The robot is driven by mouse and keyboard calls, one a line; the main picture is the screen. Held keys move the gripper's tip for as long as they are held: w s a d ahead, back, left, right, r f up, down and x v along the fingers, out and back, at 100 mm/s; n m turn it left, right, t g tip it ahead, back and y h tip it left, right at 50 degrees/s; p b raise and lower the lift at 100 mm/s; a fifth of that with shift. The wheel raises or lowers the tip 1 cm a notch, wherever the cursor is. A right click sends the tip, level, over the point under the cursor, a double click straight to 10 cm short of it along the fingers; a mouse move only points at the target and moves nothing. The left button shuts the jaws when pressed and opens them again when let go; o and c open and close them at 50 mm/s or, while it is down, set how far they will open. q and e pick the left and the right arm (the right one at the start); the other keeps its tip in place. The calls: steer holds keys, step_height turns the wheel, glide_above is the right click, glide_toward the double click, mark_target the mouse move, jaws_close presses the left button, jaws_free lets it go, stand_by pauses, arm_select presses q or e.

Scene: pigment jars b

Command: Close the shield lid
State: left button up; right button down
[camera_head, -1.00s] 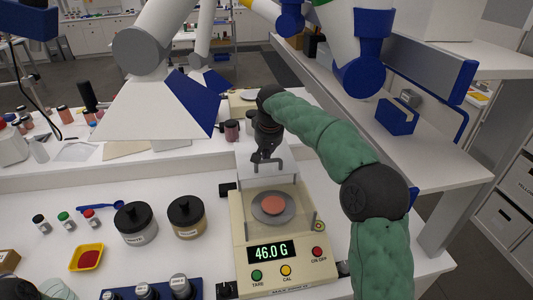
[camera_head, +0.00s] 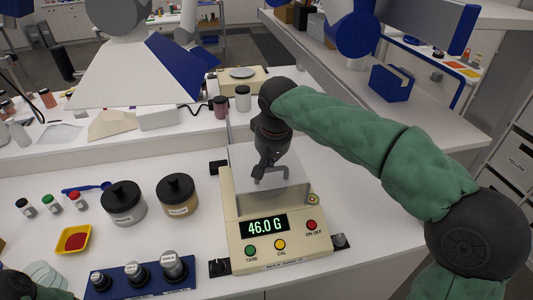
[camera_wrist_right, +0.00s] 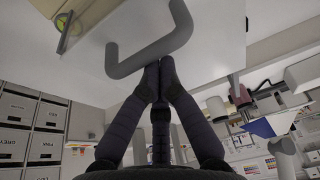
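The balance (camera_head: 275,240) stands on the white bench and reads 46.0 G. Its pale shield lid (camera_head: 290,200) now lies over the weighing area, hiding the pan and load; I cannot tell if it is fully seated. The grey lid handle (camera_head: 284,172) is a bent bar, large in the right wrist view (camera_wrist_right: 150,50). My right gripper (camera_head: 262,178) is above the lid at the handle. In the wrist view its fingertips (camera_wrist_right: 160,62) are together at the bar's edge, with no clear grip around it. My left gripper is not in view; only part of that arm shows.
Left of the balance stand two black-lidded jars (camera_head: 123,203) (camera_head: 177,194), a yellow tray of red powder (camera_head: 73,240) and a blue rack of weights (camera_head: 140,280). Behind are small jars (camera_head: 242,98) and another scale. A shelf (camera_head: 420,110) stands at right.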

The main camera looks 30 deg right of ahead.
steer(key=shift+s+a+f, duration=0.1)
steer(key=shift+s, duration=0.15)
stand_by(0.3)
steer(key=v, duration=1.2)
